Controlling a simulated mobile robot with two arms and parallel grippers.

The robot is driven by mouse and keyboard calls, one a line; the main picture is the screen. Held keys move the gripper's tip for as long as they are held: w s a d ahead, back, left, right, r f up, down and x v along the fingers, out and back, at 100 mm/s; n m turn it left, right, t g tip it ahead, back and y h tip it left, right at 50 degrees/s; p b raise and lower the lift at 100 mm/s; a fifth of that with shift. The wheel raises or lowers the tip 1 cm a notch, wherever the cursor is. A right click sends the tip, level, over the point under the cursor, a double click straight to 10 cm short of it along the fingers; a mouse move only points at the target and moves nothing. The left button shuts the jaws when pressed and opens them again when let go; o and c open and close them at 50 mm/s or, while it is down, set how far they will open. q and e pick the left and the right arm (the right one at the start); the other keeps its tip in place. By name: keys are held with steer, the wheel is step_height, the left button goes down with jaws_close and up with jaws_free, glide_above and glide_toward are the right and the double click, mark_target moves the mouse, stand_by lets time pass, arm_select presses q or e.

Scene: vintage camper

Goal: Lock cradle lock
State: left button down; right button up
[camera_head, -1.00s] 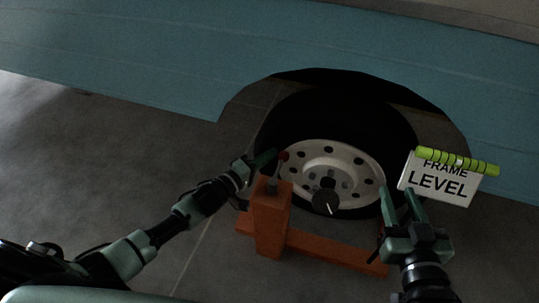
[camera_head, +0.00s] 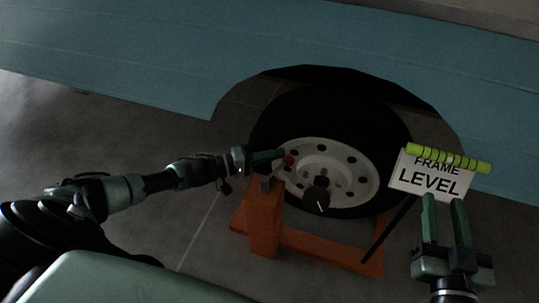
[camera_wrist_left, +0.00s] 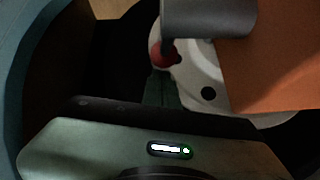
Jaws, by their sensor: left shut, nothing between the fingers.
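The orange wheel cradle (camera_head: 263,222) stands on the floor in front of the wheel. Its lock shows as a grey lever piece (camera_head: 268,183) on top of the left post, with a red knob (camera_head: 289,159). My left gripper (camera_head: 278,154) is shut and empty, its tips right by the red knob. In the left wrist view the closed fingers (camera_wrist_left: 164,88) point at the red knob (camera_wrist_left: 166,55), just below it; touching or not, I cannot tell. The grey cylinder (camera_wrist_left: 208,18) lies beside the orange post (camera_wrist_left: 275,60). My right gripper (camera_head: 443,202) is open and empty, in front of the sign.
The wheel (camera_head: 335,170) with a black hub knob (camera_head: 315,198) sits behind the post. A "FRAME LEVEL" sign (camera_head: 430,178) with a green level tube (camera_head: 448,158) is at the right. The blue camper body (camera_head: 120,70) hangs above. The floor at left is clear.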

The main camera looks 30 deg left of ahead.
arm_select(q)
steer(key=shift+d+g+h, duration=0.25)
steer(key=shift+g+h, duration=0.15)
arm_select(e)
steer(key=shift+a+r+t+y, duration=0.1)
steer(key=shift+r+t+y, duration=0.45)
steer(key=shift+r, duration=0.75)
